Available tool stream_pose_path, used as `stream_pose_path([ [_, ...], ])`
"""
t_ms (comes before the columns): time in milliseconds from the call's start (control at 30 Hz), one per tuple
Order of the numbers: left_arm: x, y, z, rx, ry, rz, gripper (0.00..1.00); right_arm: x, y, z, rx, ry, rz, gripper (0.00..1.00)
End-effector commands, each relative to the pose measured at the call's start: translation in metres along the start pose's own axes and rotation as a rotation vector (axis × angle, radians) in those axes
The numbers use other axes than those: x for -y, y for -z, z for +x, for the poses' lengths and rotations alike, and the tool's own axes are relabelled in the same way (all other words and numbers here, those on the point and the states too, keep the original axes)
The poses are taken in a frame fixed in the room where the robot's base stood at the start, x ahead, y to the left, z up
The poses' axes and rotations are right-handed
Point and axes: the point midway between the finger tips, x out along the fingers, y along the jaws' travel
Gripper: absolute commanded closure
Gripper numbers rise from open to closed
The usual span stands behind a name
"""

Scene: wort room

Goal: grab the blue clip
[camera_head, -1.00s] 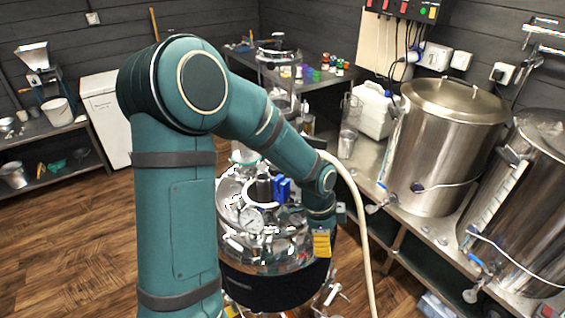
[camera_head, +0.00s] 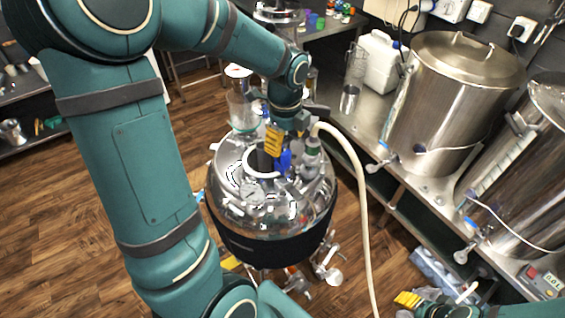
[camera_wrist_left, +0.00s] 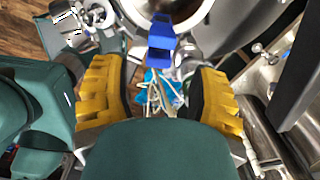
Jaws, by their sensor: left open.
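The blue clip (camera_head: 285,161) is on top of the shiny steel vessel (camera_head: 280,215), by the pale ring at its neck. It also shows in the left wrist view (camera_wrist_left: 161,42), upper middle, just beyond the yellow fingers. My left gripper (camera_head: 277,146) is above the vessel, close to the clip and partly covering it. In the left wrist view my left gripper (camera_wrist_left: 157,98) is open, its fingers wide apart with nothing gripped. The clip is ahead of the gap, not clearly between the fingers. My right gripper (camera_head: 408,299) shows only partly at the bottom right.
A pale hose (camera_head: 358,190) curves down right of the vessel. A pressure gauge (camera_head: 251,192) and fittings crowd the lid. Large steel kettles (camera_head: 440,110) and a white canister (camera_head: 376,62) stand on the right bench. Wooden floor is open at left.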

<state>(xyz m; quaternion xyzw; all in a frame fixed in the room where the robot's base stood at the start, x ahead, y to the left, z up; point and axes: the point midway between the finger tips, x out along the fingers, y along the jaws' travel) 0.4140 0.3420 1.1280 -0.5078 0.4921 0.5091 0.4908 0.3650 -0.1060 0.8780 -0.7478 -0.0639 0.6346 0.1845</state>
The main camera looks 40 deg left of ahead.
Motion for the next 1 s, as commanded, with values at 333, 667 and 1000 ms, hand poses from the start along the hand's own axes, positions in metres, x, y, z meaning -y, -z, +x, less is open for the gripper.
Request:
stream_pose_path([
  [333, -0.001, 0.001, 0.03, -0.001, -0.001, 0.0, 0.4, -0.001, 0.0, 0.003, 0.0, -0.001, 0.0, 0.53],
  [667, -0.001, 0.001, 0.07, -0.001, 0.0, 0.0, 0.4, -0.003, -0.001, 0.008, 0.0, -0.002, 0.0, 0.53],
  [1000, 0.0, 0.001, 0.071, 0.0, 0.002, 0.0, 0.63, -0.002, -0.001, 0.008, 0.0, -0.002, 0.0, 0.53],
])
